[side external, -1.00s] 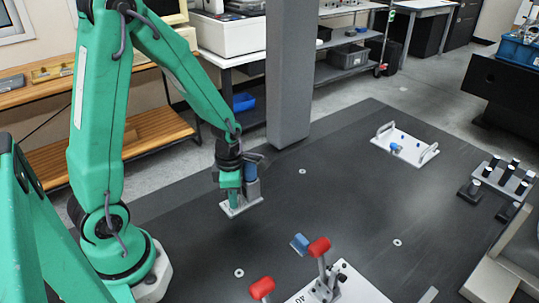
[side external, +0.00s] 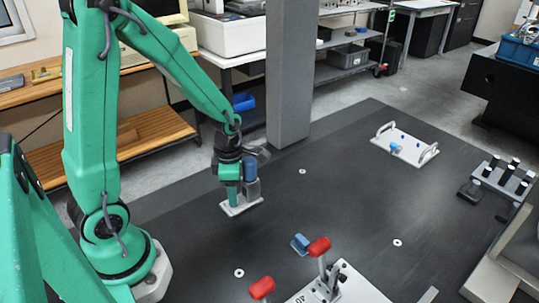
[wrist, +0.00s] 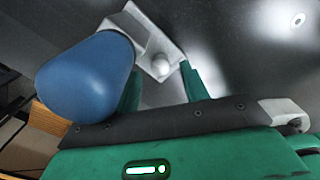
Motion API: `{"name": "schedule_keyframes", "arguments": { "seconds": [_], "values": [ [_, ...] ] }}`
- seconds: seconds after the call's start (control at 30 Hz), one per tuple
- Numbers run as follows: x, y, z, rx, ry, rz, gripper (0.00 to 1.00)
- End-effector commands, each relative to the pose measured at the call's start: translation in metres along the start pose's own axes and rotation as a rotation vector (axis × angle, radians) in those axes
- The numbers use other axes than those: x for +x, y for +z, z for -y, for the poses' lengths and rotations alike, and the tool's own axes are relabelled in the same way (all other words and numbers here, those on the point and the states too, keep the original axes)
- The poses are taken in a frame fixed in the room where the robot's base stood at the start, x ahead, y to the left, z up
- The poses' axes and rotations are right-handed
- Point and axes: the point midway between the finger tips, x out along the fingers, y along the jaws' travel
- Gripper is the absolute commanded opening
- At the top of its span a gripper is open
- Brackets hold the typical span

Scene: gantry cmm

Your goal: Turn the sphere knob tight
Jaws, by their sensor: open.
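A small pale ball (wrist: 160,65), which looks like the sphere knob, sits on a white plate (wrist: 115,24) in the wrist view. The plate also shows in the side view (side external: 241,207), where I cannot make out the ball. My gripper (side external: 233,203) points down over the plate. In the wrist view my gripper (wrist: 160,76) is open, with one green finger on each side of the ball; I cannot tell whether they touch it. A tall blue-topped part (wrist: 88,76) stands close beside the fingers, and its blue top also shows in the side view (side external: 250,169).
A grey column (side external: 288,75) rises behind the plate. Red-handled clamps (side external: 319,246) and a blue block (side external: 300,243) are at the front. A handled white plate (side external: 408,148) lies at the back right. The dark table between is mostly clear.

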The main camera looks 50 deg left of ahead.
Motion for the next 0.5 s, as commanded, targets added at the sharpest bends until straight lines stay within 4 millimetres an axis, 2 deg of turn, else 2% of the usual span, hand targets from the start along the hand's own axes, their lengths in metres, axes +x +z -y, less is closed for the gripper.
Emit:
{"name": "schedule_keyframes", "arguments": {
  "seconds": [0.3, 0.5],
  "values": [
    [-0.036, 0.001, -0.001, 0.000, 0.003, 0.003, 0.45],
    [-0.052, 0.001, -0.001, 0.000, 0.002, 0.002, 0.45]
  ]
}}
